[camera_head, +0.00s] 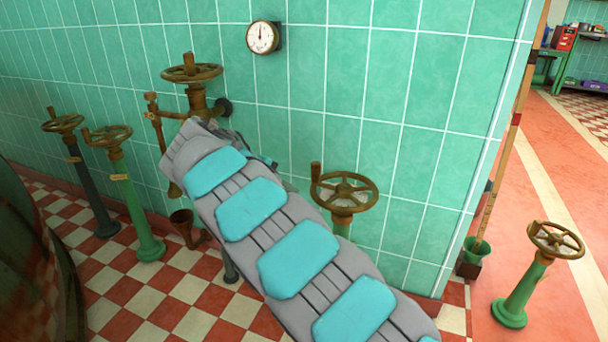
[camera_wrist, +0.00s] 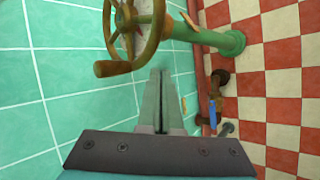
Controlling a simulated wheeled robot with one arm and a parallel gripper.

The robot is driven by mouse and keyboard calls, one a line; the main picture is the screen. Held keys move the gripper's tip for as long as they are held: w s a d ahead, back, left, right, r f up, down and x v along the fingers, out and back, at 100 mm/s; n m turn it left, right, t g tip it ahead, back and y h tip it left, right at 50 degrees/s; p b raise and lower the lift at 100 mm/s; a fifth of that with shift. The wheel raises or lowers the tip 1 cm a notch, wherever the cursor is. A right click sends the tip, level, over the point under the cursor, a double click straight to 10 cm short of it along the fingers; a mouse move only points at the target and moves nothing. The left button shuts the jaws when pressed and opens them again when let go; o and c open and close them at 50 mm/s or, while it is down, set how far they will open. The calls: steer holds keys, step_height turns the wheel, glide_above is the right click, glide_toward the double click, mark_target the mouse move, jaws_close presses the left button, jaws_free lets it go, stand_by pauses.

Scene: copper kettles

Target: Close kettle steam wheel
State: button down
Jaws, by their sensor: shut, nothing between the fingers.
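Several handwheels show in the head view; nothing marks which is the kettle steam wheel. One brass wheel (camera_head: 344,190) on a green stand is partly behind my arm. Another wheel (camera_head: 108,135) tops a tagged green stand at left. A wheel (camera_head: 192,72) sits on a wall pipe. In the wrist view, a brown-gold wheel (camera_wrist: 130,30) with a knob handle and green stand fills the top; I cannot tell for sure which one it is. My gripper (camera_wrist: 160,75) is shut and empty, its tips seemingly apart from this wheel. My arm hides it in the head view.
A wheel on a dark stand (camera_head: 63,123) is at far left, another on a green stand (camera_head: 555,240) at right. A gauge (camera_head: 263,37) hangs on the tiled wall. A rusty floor pipe (camera_head: 185,225) is left of my arm. Checkered floor is open at lower left.

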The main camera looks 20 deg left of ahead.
mark_target(312, 169)
steer(key=s+a+r+n+t+h, duration=0.15)
steer(key=s+n+t, duration=0.25)
steer(key=n, duration=0.5)
steer(key=s+a+n+t+h, duration=0.1)
steer(key=s+a+n+t, duration=0.3)
steer(key=n, duration=0.5)
steer(key=shift+t+y, duration=0.35)
steer(key=shift+t, duration=0.05)
steer(key=x, duration=1.5)
steer(key=shift+d, duration=0.4)
steer(key=shift+r, duration=0.1)
